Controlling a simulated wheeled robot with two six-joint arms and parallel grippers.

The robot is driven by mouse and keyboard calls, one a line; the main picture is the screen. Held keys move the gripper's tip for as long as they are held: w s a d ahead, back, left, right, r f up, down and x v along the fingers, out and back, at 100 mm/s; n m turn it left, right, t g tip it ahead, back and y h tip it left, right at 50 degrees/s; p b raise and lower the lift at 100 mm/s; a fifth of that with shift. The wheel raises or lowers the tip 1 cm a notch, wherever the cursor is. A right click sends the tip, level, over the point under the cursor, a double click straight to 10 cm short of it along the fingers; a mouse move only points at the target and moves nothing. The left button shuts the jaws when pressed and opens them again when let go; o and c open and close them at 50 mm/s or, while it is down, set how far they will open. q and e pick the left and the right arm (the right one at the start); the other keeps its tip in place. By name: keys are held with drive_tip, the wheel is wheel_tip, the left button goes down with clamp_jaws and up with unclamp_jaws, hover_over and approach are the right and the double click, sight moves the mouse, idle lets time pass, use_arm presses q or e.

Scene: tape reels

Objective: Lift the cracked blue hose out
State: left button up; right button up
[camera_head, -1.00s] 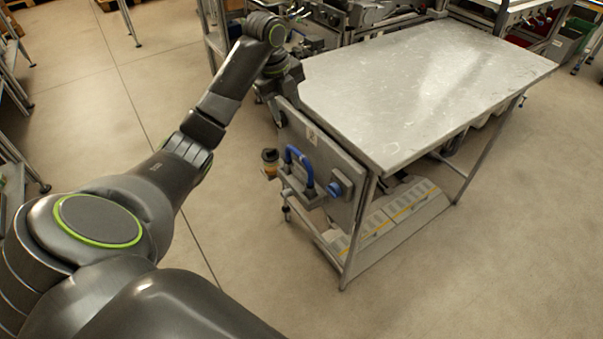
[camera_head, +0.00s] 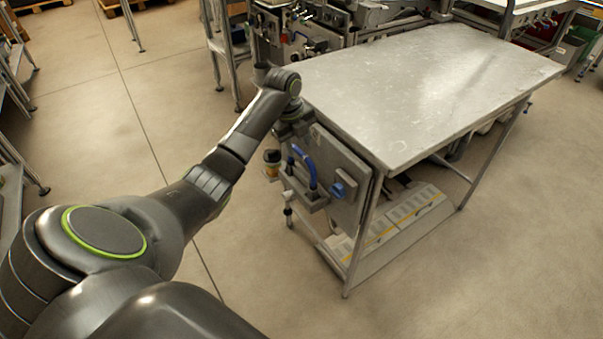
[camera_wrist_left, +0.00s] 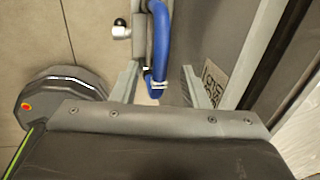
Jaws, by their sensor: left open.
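The blue hose (camera_head: 306,163) is a short curved loop on a grey block at the table's near left end. A crack is too small to make out. In the left wrist view the hose (camera_wrist_left: 161,42) comes down from the top edge to a pale clamp, in line with the gap between my fingers. My left gripper (camera_wrist_left: 160,83) is open, one finger on either side of that line; whether the hose lies between them or beyond them, I cannot tell. In the head view my left wrist is just above the hose, with the fingertips hard to make out. My right gripper is not seen.
A grey panel with a blue knob (camera_head: 342,187) stands right of the hose. A dark-topped amber cup (camera_head: 271,161) is on its left. The metal tabletop (camera_head: 425,90) is bare, with its edge close to my wrist. Floor to the left is open.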

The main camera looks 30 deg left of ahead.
use_arm(q)
drive_tip(key=f, duration=0.2)
drive_tip(key=shift+w+f, duration=0.3)
drive_tip(key=shift+f, duration=0.05)
clamp_jaws()
